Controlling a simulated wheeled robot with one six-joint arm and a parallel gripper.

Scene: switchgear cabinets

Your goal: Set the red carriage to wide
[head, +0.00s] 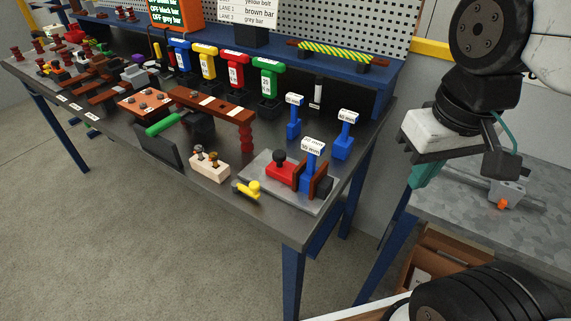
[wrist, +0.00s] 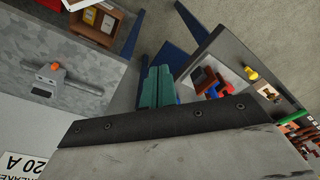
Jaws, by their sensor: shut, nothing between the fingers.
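The red carriage (head: 283,172) with a black knob sits on a grey base plate (head: 262,182) near the right front corner of the dark workbench. To its right a blue gauge block (head: 309,178) with a white label, apparently 30 mm, stands between dark red-brown uprights. Small red and blue parts of this fixture show in the wrist view, with the red carriage (wrist: 228,87) small and partly unclear. My gripper (head: 420,182) hangs to the right of the bench, well apart from the carriage. Its teal fingers (wrist: 158,84) are shut together and empty.
Two blue labelled gauges (head: 293,120) (head: 343,137) stand behind the fixture. A yellow piece (head: 247,189) lies at the plate's front left. A grey metal table (head: 480,215) with an orange-tipped device stands right, below my arm. A gap separates the tables.

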